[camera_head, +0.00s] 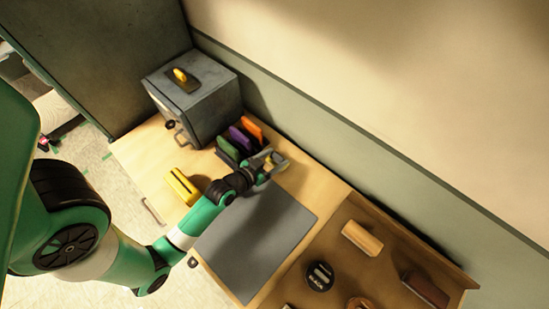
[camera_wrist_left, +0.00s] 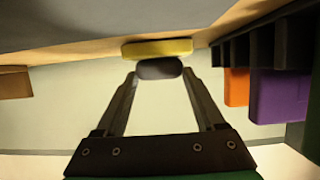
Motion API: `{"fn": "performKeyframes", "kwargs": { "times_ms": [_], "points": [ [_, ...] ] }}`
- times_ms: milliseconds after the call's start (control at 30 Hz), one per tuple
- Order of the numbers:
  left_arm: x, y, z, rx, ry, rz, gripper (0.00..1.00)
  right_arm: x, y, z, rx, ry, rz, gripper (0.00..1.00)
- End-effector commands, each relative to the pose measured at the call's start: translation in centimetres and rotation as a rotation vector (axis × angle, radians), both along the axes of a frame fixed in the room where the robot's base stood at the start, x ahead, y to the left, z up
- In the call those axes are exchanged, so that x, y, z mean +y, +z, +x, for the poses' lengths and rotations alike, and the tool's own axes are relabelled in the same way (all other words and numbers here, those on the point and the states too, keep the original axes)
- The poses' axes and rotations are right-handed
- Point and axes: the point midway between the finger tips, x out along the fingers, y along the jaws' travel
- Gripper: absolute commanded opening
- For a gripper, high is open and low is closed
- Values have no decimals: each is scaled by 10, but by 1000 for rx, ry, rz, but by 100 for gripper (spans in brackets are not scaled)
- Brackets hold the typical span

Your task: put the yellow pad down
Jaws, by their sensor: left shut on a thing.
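The yellow pad (camera_wrist_left: 157,48) shows at the fingertips of my left gripper (camera_wrist_left: 158,78) in the left wrist view, with a dark grey rounded piece (camera_wrist_left: 158,68) between the fingers. My left gripper is shut on it. In the head view, my left gripper (camera_head: 268,163) is just above the table, past the grey mat's upper edge and beside the colored pads; a bit of yellow shows there. Whether the pad touches the table is unclear. My right gripper is not in view.
A dark rack with orange (camera_head: 252,127), purple (camera_head: 242,139) and green (camera_head: 228,151) pads stands close by. A grey metal box (camera_head: 215,105) is behind it. A yellow block (camera_head: 182,186) lies left of the bare grey mat (camera_head: 255,245). A wooden tray section holds several items at right.

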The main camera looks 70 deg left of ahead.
Motion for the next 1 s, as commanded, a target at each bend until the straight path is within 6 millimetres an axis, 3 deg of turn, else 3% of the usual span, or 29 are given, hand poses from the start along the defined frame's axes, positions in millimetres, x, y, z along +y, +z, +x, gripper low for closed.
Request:
{"fn": "performKeyframes", "kwargs": {
  "times_ms": [100, 133, 267, 567, 767, 1000],
  "points": [
    [0, -4, 0, 0, 0, 0, 8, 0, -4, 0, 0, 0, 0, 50],
    [0, -3, 0, 0, 0, 0, 77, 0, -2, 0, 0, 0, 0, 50],
    [0, -2, 0, 1, 0, 0, 100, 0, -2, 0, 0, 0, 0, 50],
    [0, 3, 0, 1, 0, 0, 100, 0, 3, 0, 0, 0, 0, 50],
    [-16, 13, -28, 3, 1, -4, 100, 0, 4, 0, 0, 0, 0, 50],
    [-41, 34, -76, 2, 3, -2, 100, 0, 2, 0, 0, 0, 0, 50]
  ]
}}
